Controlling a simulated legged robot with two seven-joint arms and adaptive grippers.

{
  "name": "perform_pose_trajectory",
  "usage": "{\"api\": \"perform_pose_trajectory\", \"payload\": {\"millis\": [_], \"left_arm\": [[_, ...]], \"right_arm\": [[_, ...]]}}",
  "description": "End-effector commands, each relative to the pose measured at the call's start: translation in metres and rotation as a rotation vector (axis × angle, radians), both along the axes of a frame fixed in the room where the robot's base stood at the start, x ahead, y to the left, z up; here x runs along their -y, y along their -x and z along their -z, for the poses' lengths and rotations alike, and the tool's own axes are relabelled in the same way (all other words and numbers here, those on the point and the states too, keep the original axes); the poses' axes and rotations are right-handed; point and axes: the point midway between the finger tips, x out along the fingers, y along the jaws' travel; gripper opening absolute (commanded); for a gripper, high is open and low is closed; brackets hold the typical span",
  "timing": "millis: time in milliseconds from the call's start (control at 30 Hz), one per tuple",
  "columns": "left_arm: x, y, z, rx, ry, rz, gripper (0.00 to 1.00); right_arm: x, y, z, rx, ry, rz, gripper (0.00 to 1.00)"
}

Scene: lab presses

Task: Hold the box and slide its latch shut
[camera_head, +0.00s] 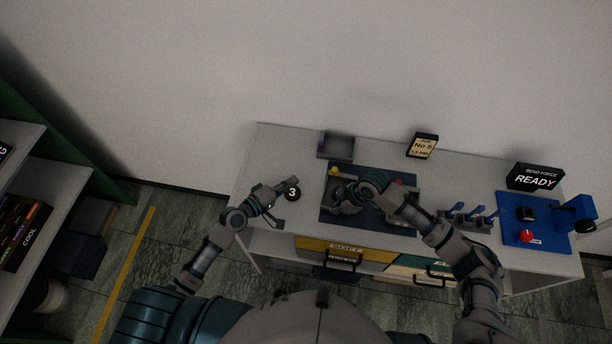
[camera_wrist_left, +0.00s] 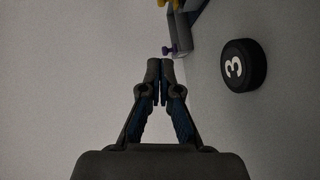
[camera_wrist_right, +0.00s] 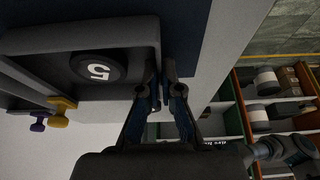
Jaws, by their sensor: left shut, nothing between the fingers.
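The box is a dark open-topped case on the mat, mostly hidden by my right arm in the head view. The right wrist view shows the box (camera_wrist_right: 142,32) with a black disc marked 5 (camera_wrist_right: 97,68) inside. A yellow knob (camera_head: 334,171), probably its latch, sticks out at its far side and shows in the right wrist view (camera_wrist_right: 62,110). My right gripper (camera_head: 340,203) is at the box's near wall, its fingers (camera_wrist_right: 160,80) closed around that wall. My left gripper (camera_head: 279,207) is shut and empty, left of the box, beside a black disc marked 3 (camera_head: 292,190).
A No 5 sign (camera_head: 422,146) stands at the back. Blue-handled pegs (camera_head: 470,212) and a blue press (camera_head: 535,228) with a READY display (camera_head: 535,178) are at right. Drawers (camera_head: 345,250) are below the front edge.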

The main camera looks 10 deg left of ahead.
Motion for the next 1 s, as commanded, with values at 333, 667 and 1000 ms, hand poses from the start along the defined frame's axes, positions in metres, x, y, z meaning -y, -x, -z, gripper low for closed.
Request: {"api": "perform_pose_trajectory", "payload": {"millis": [333,667,1000], "left_arm": [[0.044,-0.054,0.008,0.001,0.003,0.001,0.00],[0.087,-0.072,0.019,0.000,0.001,0.002,0.00],[0.096,-0.072,0.021,0.000,-0.001,0.002,0.00]], "right_arm": [[0.000,0.000,0.000,0.000,0.000,0.000,0.00],[0.000,0.000,0.000,0.001,0.000,0.000,0.00],[0.000,0.000,0.000,0.001,0.000,0.000,0.00]]}}
